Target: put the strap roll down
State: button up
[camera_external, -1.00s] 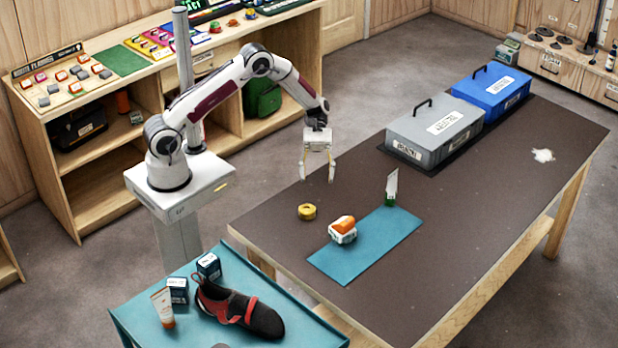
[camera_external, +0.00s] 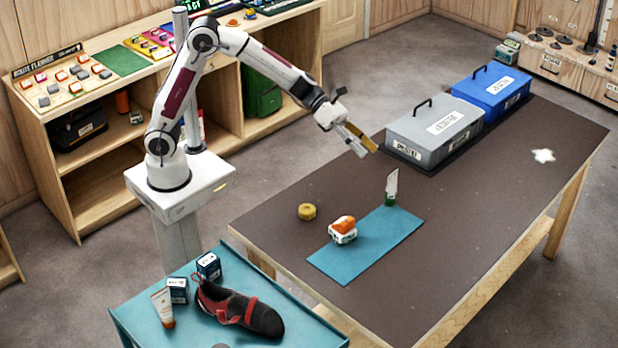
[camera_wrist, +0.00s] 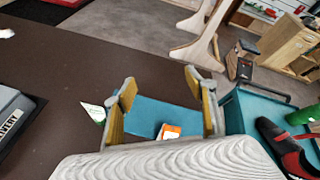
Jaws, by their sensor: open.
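The strap roll is a small yellow ring (camera_external: 307,212) lying flat on the brown table, left of the blue mat in the external view. I cannot make it out in the wrist view. My gripper (camera_external: 369,152) is open and empty, high above the table near the grey case, well apart from the roll. In the wrist view its two spread fingers (camera_wrist: 160,84) frame part of the mat, with nothing between them.
On or at the blue mat (camera_external: 345,268) are an orange-and-white block (camera_external: 342,231) and an upright card in a green base (camera_external: 391,187). A grey case (camera_external: 420,148) and a blue case (camera_external: 490,88) stand at the back. The table's right side is mostly clear.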

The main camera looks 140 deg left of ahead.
jog(key=s+d+r+n+y, duration=0.2)
jog(key=d+r+n+y, duration=0.1)
jog(key=d+r+n, duration=0.4)
jog(key=s+d+r+n+g+y, duration=0.25)
jog(key=s+d+n, duration=0.35)
jog(key=n, duration=0.3)
jog(key=s+d+f+n+g+h, duration=0.1)
jog(key=s+d+f+n+h, duration=0.1)
jog(key=s+d, duration=0.5)
jog(key=s+d+f+n+g+h, duration=0.2)
jog(key=s+d+f+n, duration=0.2)
jog(key=s+d+n, duration=0.3)
jog(key=s+d+f+n+g+h, duration=0.1)
jog(key=s+d+f+n+h, duration=0.1)
jog(key=s+d, duration=0.6)
jog(key=s+f+n, duration=0.1)
jog(key=s+n, duration=0.1)
jog(key=s, duration=0.1)
jog(key=shift+s+d+f+n+g+h, duration=0.15)
jog(key=shift+d+f+n+g+h, duration=0.1)
jog(key=shift+d+n+g+h, duration=0.15)
